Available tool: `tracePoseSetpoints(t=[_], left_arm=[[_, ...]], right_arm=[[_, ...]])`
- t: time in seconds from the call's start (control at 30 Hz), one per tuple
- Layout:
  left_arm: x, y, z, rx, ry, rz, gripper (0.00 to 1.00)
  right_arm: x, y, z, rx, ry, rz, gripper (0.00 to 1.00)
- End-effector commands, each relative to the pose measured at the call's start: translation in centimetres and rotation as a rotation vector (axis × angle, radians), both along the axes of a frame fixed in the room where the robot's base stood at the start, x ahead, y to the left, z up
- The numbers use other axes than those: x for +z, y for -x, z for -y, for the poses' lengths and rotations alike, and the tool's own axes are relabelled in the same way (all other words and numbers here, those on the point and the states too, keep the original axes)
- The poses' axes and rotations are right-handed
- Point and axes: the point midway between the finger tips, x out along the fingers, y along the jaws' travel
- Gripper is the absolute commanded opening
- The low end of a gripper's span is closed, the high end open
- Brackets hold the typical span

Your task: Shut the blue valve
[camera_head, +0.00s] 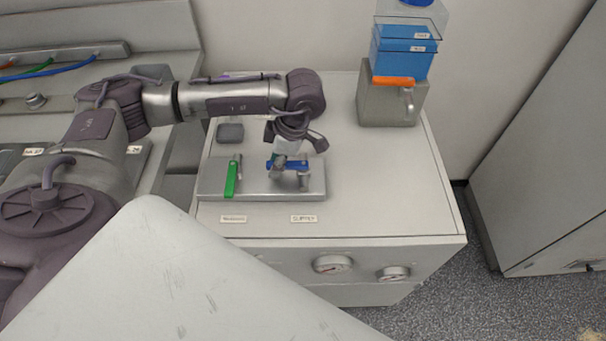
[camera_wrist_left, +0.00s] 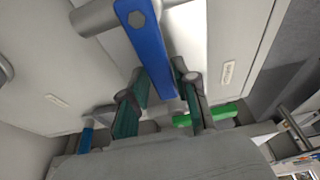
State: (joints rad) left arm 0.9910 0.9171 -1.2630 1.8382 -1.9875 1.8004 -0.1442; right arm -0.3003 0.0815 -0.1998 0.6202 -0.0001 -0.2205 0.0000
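The blue valve (camera_head: 291,164) sits on a grey metal block (camera_head: 262,193) on the cabinet top. Its handle lies roughly left to right in the head view. My left gripper (camera_head: 282,157) is over the handle and partly hides it. In the left wrist view the blue handle (camera_wrist_left: 148,45) is large and its end lies between the two dark green-padded fingers (camera_wrist_left: 159,80). The fingers stand apart on either side of it, without a clear grip. My right gripper is not in view.
A green valve handle (camera_head: 232,178) is left of the blue one, pointing toward the front. A grey box with an orange handle (camera_head: 393,81) and a blue container (camera_head: 403,52) stand at the back right.

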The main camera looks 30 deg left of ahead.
Motion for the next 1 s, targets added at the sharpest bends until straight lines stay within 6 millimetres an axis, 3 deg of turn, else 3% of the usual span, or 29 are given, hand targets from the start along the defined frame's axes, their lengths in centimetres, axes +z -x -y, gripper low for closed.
tracePoseSetpoints(t=[0.37,1.0], left_arm=[[0.3,-0.1,0.1,0.0,0.0,0.0,0.36],[7.3,-1.5,1.7,-0.001,0.001,0.002,0.36]], right_arm=[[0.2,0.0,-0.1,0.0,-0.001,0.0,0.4],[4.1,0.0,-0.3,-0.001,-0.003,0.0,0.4]])
